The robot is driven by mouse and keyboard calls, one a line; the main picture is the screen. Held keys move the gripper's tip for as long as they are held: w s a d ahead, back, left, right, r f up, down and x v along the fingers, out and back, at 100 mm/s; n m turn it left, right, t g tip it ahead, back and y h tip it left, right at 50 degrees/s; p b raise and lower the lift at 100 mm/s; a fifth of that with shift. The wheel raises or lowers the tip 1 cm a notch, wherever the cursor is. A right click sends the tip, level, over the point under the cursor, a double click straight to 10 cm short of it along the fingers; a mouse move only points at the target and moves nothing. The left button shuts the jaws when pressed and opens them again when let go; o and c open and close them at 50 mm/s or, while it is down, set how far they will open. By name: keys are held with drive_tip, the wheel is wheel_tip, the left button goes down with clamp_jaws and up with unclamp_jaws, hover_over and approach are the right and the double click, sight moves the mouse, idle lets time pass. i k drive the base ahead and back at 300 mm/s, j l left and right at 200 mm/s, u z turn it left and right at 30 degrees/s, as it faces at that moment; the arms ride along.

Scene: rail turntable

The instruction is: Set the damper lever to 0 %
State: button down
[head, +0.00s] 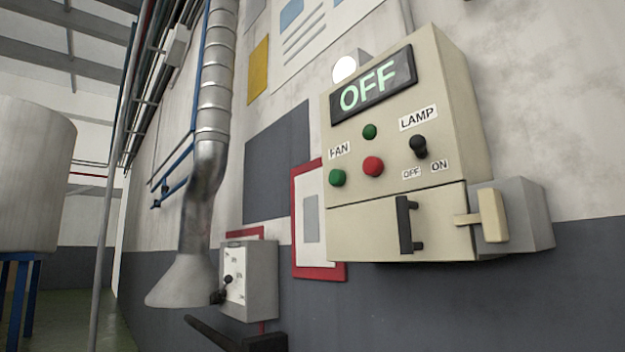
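The damper box (262,285) is a small grey box on the wall at lower centre-left, beside the flared end of a metal duct. Its white scale plate (238,262) carries several small marks, too small to read surely. A short dark damper lever (222,291) sits at the lower left part of the plate, with dark round ends. I cannot tell which mark it points at.
A beige control box (400,130) with an OFF display, buttons, lamp switch and beige side handle (490,216) juts out at right. A metal duct (214,100) hangs left of the damper box. A dark bar (225,338) sticks out below it.

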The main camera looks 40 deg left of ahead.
sight(216, 298)
drive_tip(key=u, duration=1.75)
drive_tip(key=i+j, duration=0.25)
drive_tip(key=i+j+z, duration=0.1)
drive_tip(key=i+j, duration=0.15)
drive_tip(key=j, duration=0.2)
drive_tip(key=i+j, duration=0.25)
drive_tip(key=i+j+z, duration=0.1)
drive_tip(key=i+j, duration=0.15)
drive_tip(key=j, duration=0.25)
drive_tip(key=i+j, duration=0.5)
drive_tip(key=j, duration=0.25)
drive_tip(key=i+j+z, duration=0.1)
drive_tip(key=j, duration=0.3)
drive_tip(key=i+j, duration=0.35)
drive_tip(key=j+z, duration=0.05)
